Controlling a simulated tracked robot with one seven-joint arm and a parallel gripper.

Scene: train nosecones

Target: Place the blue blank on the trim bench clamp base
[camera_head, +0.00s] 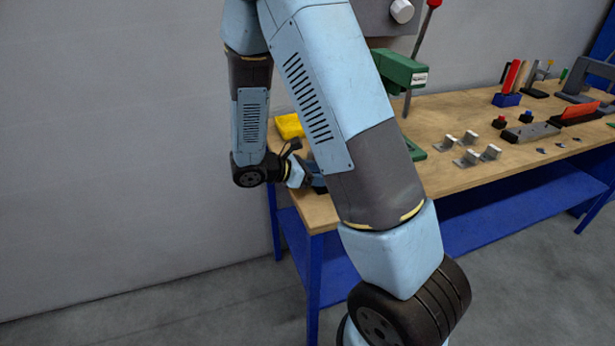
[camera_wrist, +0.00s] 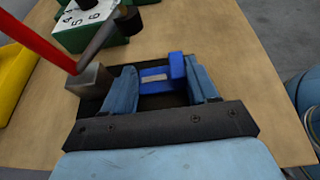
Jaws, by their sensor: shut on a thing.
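The blue blank (camera_wrist: 177,68) is between my gripper's fingers (camera_wrist: 163,88) in the wrist view, and the gripper is shut on it. A dark flat base (camera_wrist: 92,104), which looks like the trim bench clamp base, lies under the fingers and blank. A metal block (camera_wrist: 90,80) and a red-handled lever (camera_wrist: 40,42) stand at its left. Whether the blank touches the base or is just above it, I cannot tell. In the head view, my gripper (camera_head: 318,180) is low at the bench's left end, mostly hidden behind my arm; the blank cannot be made out there.
The wooden bench (camera_head: 460,115) has a green press (camera_head: 400,70), several metal brackets (camera_head: 468,157) and a grey fixture (camera_head: 530,132) to the right. A yellow item (camera_head: 288,125) lies at the back left. A green numbered block (camera_wrist: 90,28) stands beyond the base.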

